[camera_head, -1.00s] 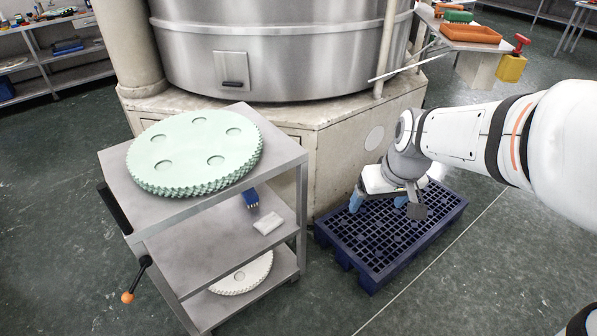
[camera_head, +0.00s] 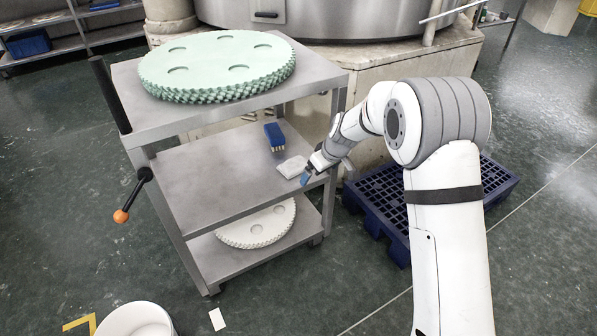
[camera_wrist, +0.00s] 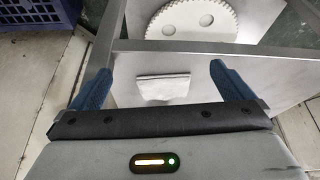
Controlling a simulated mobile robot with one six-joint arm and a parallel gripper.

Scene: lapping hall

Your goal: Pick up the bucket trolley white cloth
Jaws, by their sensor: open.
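A folded white cloth (camera_head: 291,166) lies on the middle shelf (camera_head: 210,185) of a grey metal trolley, near the shelf's right edge. In the wrist view the cloth (camera_wrist: 164,86) shows between my two blue fingers, beyond their tips. My gripper (camera_head: 310,174) is open and empty at the right side of the trolley, close to the cloth; in the wrist view its fingers (camera_wrist: 162,72) are spread wide. I cannot tell the exact height of the fingertips above the shelf.
A blue brush (camera_head: 274,136) lies behind the cloth. The trolley's top shelf carries stacked pale green toothed discs (camera_head: 217,62); the bottom shelf holds a white toothed disc (camera_head: 258,226). A trolley post (camera_head: 329,200) stands beside my gripper. A blue pallet (camera_head: 365,212) is at right, a white bucket (camera_head: 135,320) in front.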

